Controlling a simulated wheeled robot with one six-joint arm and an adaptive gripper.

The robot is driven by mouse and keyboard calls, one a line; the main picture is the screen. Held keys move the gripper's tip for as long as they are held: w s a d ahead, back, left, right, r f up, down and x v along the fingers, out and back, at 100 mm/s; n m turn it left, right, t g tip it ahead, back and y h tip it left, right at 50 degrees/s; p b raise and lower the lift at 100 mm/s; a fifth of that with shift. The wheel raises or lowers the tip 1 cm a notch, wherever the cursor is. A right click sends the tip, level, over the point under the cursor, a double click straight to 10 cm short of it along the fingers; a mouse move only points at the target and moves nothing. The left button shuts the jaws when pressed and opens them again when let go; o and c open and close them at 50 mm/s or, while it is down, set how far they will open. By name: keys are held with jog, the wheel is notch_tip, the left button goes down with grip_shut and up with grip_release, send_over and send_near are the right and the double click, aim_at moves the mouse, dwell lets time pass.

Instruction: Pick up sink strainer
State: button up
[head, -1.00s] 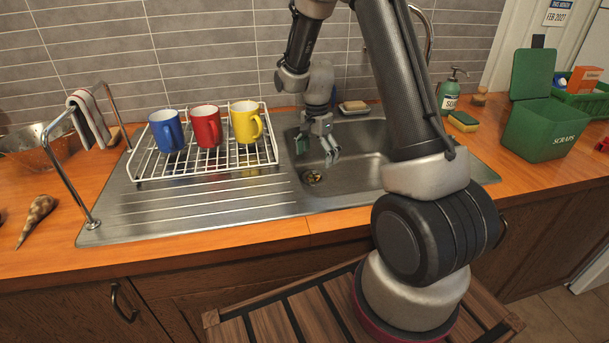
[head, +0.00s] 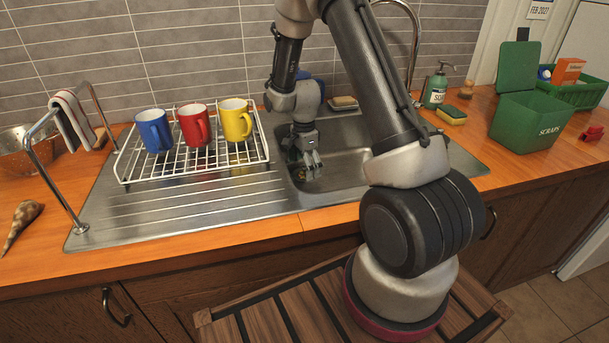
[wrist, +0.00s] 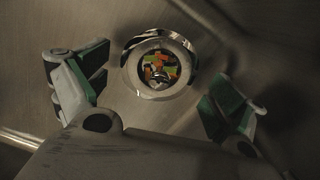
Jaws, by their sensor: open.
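The sink strainer (wrist: 160,76) sits in the basin floor in the wrist view. It is a round shiny metal ring with orange, green and dark scraps inside and a small metal knob near its middle. In the head view my gripper hides most or all of it. My gripper (head: 306,172) is low in the sink basin, pointing down. I cannot tell the exact height above the strainer.
The steel sink (head: 345,165) has walls close around my gripper. A white dish rack (head: 137,178) with blue (head: 154,130), red (head: 194,126) and yellow (head: 235,120) mugs stands left. A soap bottle (head: 437,88), sponge (head: 452,114) and green scraps bin (head: 527,121) stand right.

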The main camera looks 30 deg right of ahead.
jog(key=shift+f, duration=0.45)
jog(key=c, duration=1.8)
grip_shut()
jog(key=shift+s, duration=0.1)
